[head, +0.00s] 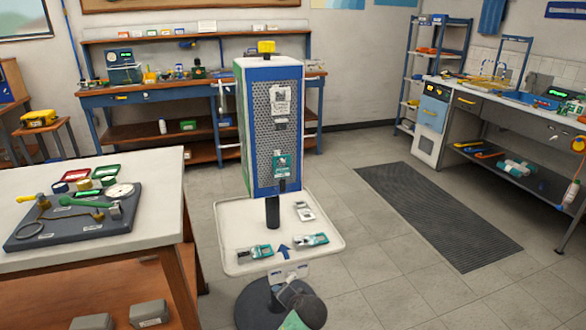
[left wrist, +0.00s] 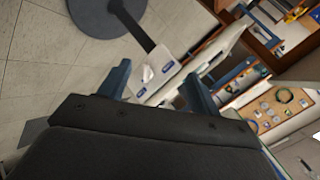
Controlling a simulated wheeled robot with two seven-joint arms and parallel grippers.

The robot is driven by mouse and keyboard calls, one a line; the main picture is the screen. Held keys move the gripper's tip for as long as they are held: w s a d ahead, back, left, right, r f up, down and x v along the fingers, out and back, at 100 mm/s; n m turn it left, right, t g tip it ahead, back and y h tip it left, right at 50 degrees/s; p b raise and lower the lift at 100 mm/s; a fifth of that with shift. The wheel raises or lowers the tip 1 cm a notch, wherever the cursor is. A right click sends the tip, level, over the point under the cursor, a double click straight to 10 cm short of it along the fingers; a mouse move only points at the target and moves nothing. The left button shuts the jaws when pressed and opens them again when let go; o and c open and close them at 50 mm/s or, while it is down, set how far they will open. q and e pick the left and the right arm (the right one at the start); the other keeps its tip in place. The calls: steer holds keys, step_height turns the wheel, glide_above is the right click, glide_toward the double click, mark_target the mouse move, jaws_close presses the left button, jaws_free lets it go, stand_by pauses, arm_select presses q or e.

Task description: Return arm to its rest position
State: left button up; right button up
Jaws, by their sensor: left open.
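My left gripper (left wrist: 157,76) shows in the left wrist view with its two blue-grey fingers spread apart and nothing between them. Behind the fingers are floor tiles, a dark round stand base (left wrist: 108,15) and a white tray, all apart from the gripper. A dark rounded shape with a green patch shows at the bottom centre of the head view; I cannot tell what it is. My right gripper is in neither view. The grey test board (head: 75,225), with a round gauge (head: 119,191) and a green-handled part (head: 85,202), lies on the left table.
A perforated display stand (head: 279,125) with a white tray (head: 235,215) stands in the centre on a round base. The white-topped table (head: 160,205) is at left. Workbenches line the back and right. Tiled floor around a dark mat (head: 438,215) is clear.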

arm_select(q)
steer(key=s+a+r+n+g+h+p, duration=0.1)
steer(key=s+a+r+h+p, duration=0.2)
steer(key=s, duration=0.5)
steer(key=s+a+r+n+g+h+p, duration=0.15)
steer(key=s+r, duration=0.25)
steer(key=s, duration=0.5)
steer(key=s+a+r+n+g+h+p, duration=0.2)
steer(key=s+a+r, duration=0.15)
steer(key=s, duration=0.45)
steer(key=s+a+f+g+p, duration=0.1)
steer(key=s+p, duration=0.1)
steer(key=s, duration=0.5)
steer(key=s+a+f+g+p, duration=0.1)
steer(key=s+a+f+p, duration=0.1)
steer(key=s, duration=0.6)
steer(key=shift+s+a+n, duration=0.15)
steer(key=shift+a+n, duration=0.1)
steer(key=shift+n, duration=0.1)
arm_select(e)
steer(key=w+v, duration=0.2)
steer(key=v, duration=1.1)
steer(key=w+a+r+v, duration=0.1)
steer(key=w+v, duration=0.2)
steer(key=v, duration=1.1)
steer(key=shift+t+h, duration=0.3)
